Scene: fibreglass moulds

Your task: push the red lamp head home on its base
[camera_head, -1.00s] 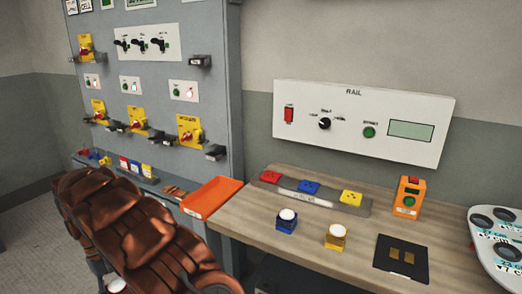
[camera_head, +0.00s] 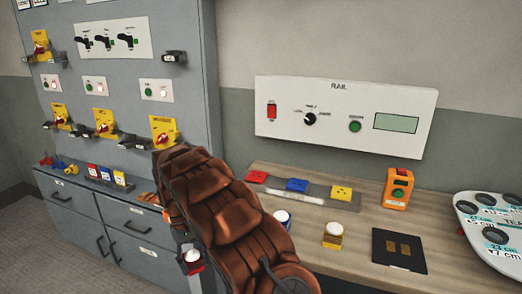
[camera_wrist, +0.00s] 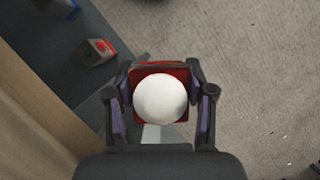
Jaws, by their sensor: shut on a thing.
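The red lamp head, a red square body with a white dome, is held in my gripper (camera_wrist: 160,80). In the wrist view the dome (camera_wrist: 160,98) faces the camera, with a finger on each side of the red body. In the head view the lamp head (camera_head: 193,264) shows low, beside my arm, left of the bench. A red block (camera_head: 257,177) sits at the left end of a grey strip on the bench and looks like the base. The lamp head is clear of it. My arm hides most of the gripper in the head view.
On the strip are a blue block (camera_head: 297,185) and a yellow block (camera_head: 341,193). A blue lamp head (camera_head: 282,219) and a yellow one (camera_head: 333,236) stand in front. An orange button box (camera_head: 397,188) and a black plate (camera_head: 399,251) are further right. The wall panel (camera_head: 345,117) hangs above.

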